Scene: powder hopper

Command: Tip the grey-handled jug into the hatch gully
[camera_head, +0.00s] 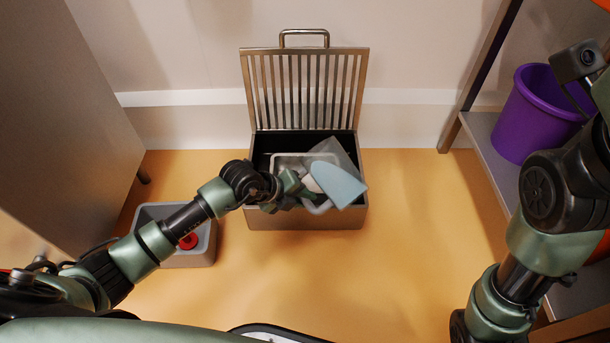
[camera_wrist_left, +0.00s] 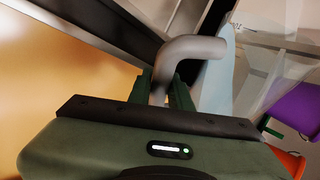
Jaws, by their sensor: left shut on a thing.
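The grey-handled jug (camera_head: 346,153) has a clear body with a pale blue mass inside it. It is tilted over the hatch gully (camera_head: 300,219), a metal floor box with a dark inside. The gully's slatted grate (camera_head: 306,85) stands open against the wall. My left gripper (camera_head: 298,190) is shut on the jug's handle. In the left wrist view the grey handle (camera_wrist_left: 190,50) rises from between the fingers (camera_wrist_left: 168,92), with the clear jug wall (camera_wrist_left: 262,70) beside it. Whether anything is flowing out cannot be told. A pale grey inner rim (camera_head: 290,158) shows in the gully.
A grey bin (camera_head: 205,250) with a red round thing (camera_head: 188,241) stands left of the gully, under my left arm. A purple bucket (camera_head: 530,115) is on a shelf (camera_head: 483,140) at the right. A cabinet (camera_head: 70,110) stands at the left. Floor right of the gully is clear.

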